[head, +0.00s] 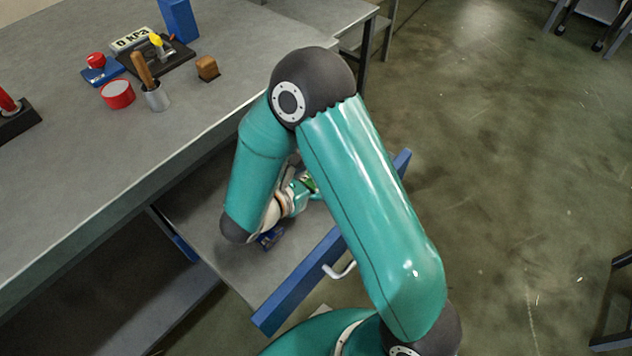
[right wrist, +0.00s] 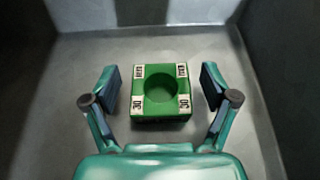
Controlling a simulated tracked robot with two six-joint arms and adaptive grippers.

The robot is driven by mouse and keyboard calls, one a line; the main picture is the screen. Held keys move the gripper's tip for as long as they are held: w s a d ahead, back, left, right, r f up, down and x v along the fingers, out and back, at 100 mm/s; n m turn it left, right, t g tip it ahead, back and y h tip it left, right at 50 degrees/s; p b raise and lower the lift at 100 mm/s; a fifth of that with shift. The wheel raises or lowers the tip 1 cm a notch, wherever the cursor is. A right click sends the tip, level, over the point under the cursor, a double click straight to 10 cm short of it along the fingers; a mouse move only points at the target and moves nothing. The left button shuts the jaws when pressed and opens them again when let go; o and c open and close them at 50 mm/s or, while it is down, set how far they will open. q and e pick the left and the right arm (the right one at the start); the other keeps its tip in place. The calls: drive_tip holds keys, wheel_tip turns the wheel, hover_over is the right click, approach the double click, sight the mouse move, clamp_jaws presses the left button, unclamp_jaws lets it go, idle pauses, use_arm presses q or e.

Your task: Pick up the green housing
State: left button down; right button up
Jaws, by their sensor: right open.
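The green housing (right wrist: 160,117) lies on the grey floor of the open drawer (head: 240,285). It is a square green block with a round recess in its top and white labels marked 30 at its corners. My right gripper (right wrist: 160,95) is open, with one finger on each side of the housing and a gap on both sides. In the head view my right arm reaches down into the drawer and mostly hides the gripper; only a small green patch of the housing (head: 311,184) shows there. My left gripper is not in view.
The drawer's blue front (head: 295,290) has a white handle (head: 340,270). Grey drawer walls surround the gripper. On the bench (head: 60,190) stand a red ring-like cup (head: 117,94), a metal cup with a wooden handle (head: 155,97), a brown block (head: 207,68) and a pressure display (head: 131,39).

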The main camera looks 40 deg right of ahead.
drive_tip(key=c, duration=1.4)
drive_tip(key=shift+c, duration=0.5)
drive_tip(key=shift+r, duration=0.1)
